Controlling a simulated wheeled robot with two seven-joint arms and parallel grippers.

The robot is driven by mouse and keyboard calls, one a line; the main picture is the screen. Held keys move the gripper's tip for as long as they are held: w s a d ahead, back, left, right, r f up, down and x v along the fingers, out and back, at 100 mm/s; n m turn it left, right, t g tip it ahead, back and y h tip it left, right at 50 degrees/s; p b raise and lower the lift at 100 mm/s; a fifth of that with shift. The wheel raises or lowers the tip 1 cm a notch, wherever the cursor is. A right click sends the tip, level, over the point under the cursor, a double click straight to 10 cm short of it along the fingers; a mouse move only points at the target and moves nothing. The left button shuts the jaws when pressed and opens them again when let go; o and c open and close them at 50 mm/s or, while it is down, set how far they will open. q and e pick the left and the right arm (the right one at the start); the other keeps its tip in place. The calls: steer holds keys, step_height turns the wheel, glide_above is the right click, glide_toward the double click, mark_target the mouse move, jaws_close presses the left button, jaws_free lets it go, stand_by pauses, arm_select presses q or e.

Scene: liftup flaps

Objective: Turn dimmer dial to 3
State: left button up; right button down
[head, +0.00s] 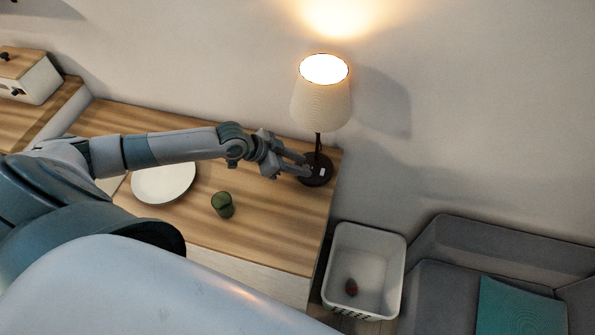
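A lit table lamp (320,98) with a pale shade stands at the right end of the wooden counter. Its dark round base (318,177) has a small white mark on it. The dimmer dial cannot be made out clearly; the base is small in view and partly behind my gripper. My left gripper (303,168) reaches in from the left, with its fingertips at the left side of the lamp base. Whether the fingers touch it is too small to tell. My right gripper is not in view.
A white plate (163,183) and a green cup (222,204) sit on the counter (270,235). A white bin (364,250) with a dark red item inside stands right of the counter. A grey sofa (450,290) is at the lower right.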

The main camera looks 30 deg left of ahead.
mark_target(306, 166)
arm_select(q)
steer(key=shift+s+d+r+n+t+y+p, duration=0.15)
steer(key=shift+n+t+y+p, duration=0.25)
steer(key=shift+n+p, duration=0.6)
steer(key=shift+s+d+r+n+t+y+p, duration=0.15)
steer(key=shift+n+y+p, duration=0.35)
steer(key=shift+p, duration=0.95)
steer(key=shift+d+f+n+t+y+p, duration=0.15)
steer(key=shift+n+t+y+p, duration=0.1)
steer(key=shift+n+y+p, duration=0.3)
steer(key=shift+d+f+n+t+y+p, duration=0.1)
steer(key=shift+n+t+y+p, duration=0.15)
steer(key=shift+n+y, duration=0.35)
steer(key=n+y, duration=0.2)
steer(key=n, duration=0.1)
steer(key=shift+d, duration=0.35)
steer(key=n+y, duration=0.1)
steer(key=n, duration=0.1)
steer(key=n+y, duration=0.2)
steer(key=shift+w+d, duration=0.1)
steer(key=shift+d, duration=0.25)
steer(key=n+y, duration=0.1)
steer(key=n+g, duration=0.1)
steer(key=n+y, duration=0.1)
steer(key=n, duration=0.1)
steer(key=shift+w+d+g+y, duration=0.25)
steer(key=shift+g+y, duration=0.1)
steer(key=shift+w+d+n+g+y, duration=0.1)
steer(key=shift+w+n+g+y, duration=0.1)
steer(key=shift+n+g+y, duration=0.85)
